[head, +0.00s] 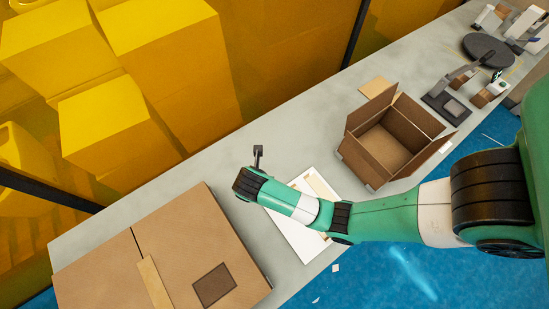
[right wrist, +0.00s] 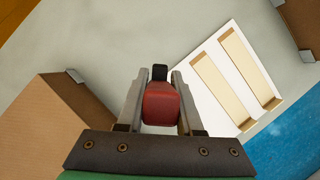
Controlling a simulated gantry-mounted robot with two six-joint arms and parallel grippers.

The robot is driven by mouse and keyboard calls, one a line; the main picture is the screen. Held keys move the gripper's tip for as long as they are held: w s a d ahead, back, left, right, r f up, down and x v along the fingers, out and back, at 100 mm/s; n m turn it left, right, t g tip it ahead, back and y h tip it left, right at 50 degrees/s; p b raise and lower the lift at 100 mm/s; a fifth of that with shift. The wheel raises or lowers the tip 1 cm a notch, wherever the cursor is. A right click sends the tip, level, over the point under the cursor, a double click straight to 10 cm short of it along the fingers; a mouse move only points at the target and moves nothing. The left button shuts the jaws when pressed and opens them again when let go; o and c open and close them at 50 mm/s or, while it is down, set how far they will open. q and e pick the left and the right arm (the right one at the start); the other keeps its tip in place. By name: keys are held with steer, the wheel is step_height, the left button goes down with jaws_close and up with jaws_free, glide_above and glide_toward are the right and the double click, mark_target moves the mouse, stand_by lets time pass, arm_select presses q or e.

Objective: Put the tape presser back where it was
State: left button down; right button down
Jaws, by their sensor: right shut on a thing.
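My right gripper (right wrist: 159,84) is shut on the tape presser (right wrist: 160,102), a red body with a black tip, seen between the two fingers in the right wrist view. In the head view the right gripper (head: 257,156) is at the end of the green arm, over the grey surface; the presser is hard to make out there. A white tray (head: 298,239) lies partly under the arm. It also shows in the right wrist view (right wrist: 207,91), to the right of the presser, with two long beige recesses. My left gripper is not in view.
A closed cardboard box (head: 190,240) stands at the lower left, with a tape strip across its top. An open, empty box (head: 385,150) stands right of the tray. A scanner, scales and small items (head: 487,49) are at the far right. Grey surface behind the gripper is clear.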

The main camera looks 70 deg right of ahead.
steer(key=d+f+b, duration=0.1)
steer(key=d+f, duration=0.2)
steer(key=d, duration=0.1)
steer(key=d+f+b, duration=0.1)
steer(key=d+f, duration=0.2)
steer(key=d, duration=0.1)
steer(key=w+d+f+b, duration=0.1)
steer(key=d+f+b, duration=0.1)
steer(key=d, duration=0.3)
steer(key=shift+f, duration=0.4)
steer(key=shift+d+f, duration=0.1)
steer(key=shift+d, duration=0.05)
steer(key=x, duration=0.1)
steer(key=b+x, duration=0.2)
steer(key=shift+s+f, duration=0.1)
steer(key=shift+f, duration=0.4)
steer(key=shift+a+f, duration=0.15)
steer(key=shift+a, duration=0.05)
